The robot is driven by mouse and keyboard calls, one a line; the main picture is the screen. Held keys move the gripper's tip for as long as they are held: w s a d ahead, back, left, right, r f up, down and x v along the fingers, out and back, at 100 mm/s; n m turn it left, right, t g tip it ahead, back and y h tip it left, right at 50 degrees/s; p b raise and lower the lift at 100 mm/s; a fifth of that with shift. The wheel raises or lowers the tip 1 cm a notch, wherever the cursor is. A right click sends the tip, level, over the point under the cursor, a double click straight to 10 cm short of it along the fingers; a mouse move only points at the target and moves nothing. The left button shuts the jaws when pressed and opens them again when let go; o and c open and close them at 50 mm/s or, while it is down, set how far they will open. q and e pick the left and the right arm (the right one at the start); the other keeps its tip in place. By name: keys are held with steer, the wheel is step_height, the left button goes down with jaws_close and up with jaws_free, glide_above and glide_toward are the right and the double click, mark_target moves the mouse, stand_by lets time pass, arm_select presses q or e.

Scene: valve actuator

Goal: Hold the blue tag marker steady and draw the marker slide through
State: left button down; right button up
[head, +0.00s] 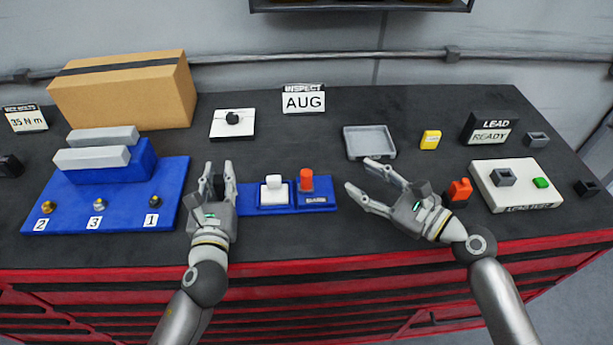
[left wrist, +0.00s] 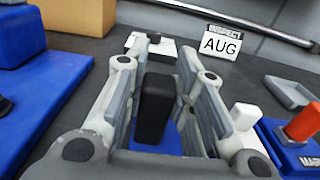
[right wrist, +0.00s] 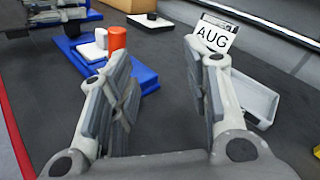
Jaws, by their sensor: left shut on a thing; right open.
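The blue tag marker (head: 245,192) lies flat near the middle of the bench. It carries a white block (head: 274,182) and, at its right end, an upright orange-red block (head: 306,181) above a label; that block also shows in the right wrist view (right wrist: 117,38). Which part is the slide I cannot tell for sure. My left gripper (head: 218,172) is shut on a black block (left wrist: 155,105) at the marker's left end. My right gripper (head: 359,175) is open and empty, to the right of the marker and apart from it, fingers pointing left.
A blue board (head: 60,212) with grey blocks and numbered knobs lies at left. A cardboard box (head: 125,92), an AUG sign (head: 303,100) and a grey tray (head: 370,142) stand behind. An orange block (head: 459,190) and a white plate (head: 515,196) lie right of my right gripper.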

mark_target(311, 181)
steer(key=s+a+m, duration=0.1)
steer(key=s+a+f+m, duration=0.1)
steer(key=s, duration=0.1)
steer(key=s+a+f+m+y, duration=0.1)
steer(key=m, duration=0.1)
steer(key=shift+s+a, duration=0.15)
steer(key=shift+a, duration=0.1)
steer(key=x, duration=1.1)
steer(key=shift+w+a, duration=0.3)
jaws_close()
